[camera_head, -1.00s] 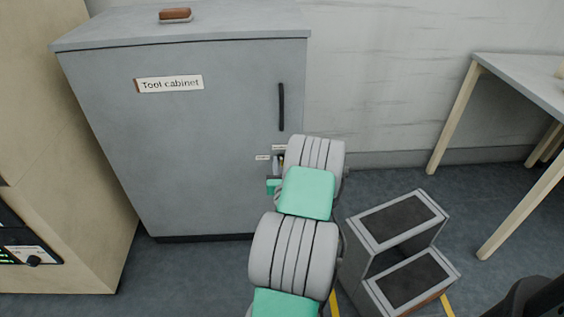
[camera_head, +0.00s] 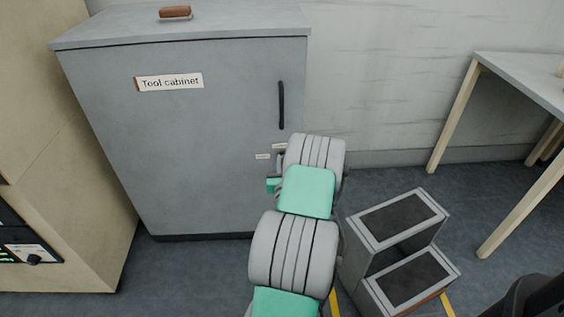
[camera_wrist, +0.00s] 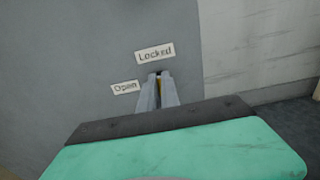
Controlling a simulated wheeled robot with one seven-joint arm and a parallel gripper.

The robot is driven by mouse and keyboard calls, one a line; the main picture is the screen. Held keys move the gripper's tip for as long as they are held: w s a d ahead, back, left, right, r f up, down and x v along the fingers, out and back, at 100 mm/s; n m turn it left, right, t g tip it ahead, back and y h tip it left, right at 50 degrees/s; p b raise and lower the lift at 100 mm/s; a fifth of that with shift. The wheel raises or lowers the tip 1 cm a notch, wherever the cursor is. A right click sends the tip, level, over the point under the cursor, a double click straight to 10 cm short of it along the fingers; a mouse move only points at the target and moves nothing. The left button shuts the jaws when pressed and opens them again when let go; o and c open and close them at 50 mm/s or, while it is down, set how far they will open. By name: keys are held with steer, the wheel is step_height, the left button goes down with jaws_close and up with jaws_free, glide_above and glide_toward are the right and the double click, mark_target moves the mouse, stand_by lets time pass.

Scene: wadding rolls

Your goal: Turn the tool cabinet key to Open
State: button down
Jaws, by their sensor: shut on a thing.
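The grey tool cabinet (camera_head: 190,140) stands against the wall, with a "Tool cabinet" label and a dark vertical handle (camera_head: 281,106) on its front. In the wrist view, a "Locked" label (camera_wrist: 155,54) sits above the key spot and an "Open" label (camera_wrist: 125,87) sits to its left. The fingers point up toward the "Locked" label. In the head view my arm hides the key.
A grey two-step stool (camera_head: 400,250) stands on the floor right of my arm. A table (camera_head: 525,80) is at the right. A beige cabinet (camera_head: 60,150) stands at the left. A brown-handled brush-like item (camera_head: 175,13) lies on the tool cabinet.

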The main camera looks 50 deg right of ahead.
steer(key=shift+n, duration=0.3)
steer(key=shift+w+a+f+n+b, duration=0.15)
steer(key=shift+n+b, duration=0.4)
steer(key=shift+n, duration=2.35)
steer(key=shift+w+a+f+n+b, duration=0.15)
steer(key=shift+n+b, duration=0.4)
steer(key=shift+n, duration=2.35)
steer(key=shift+w+a+f+n+b, duration=0.15)
steer(key=shift+n+b, duration=0.4)
steer(key=shift+n, duration=2.35)
steer(key=shift+d, duration=0.1)
steer(key=c, duration=1.6)
jaws_free()
steer(key=shift+s+f, duration=0.1)
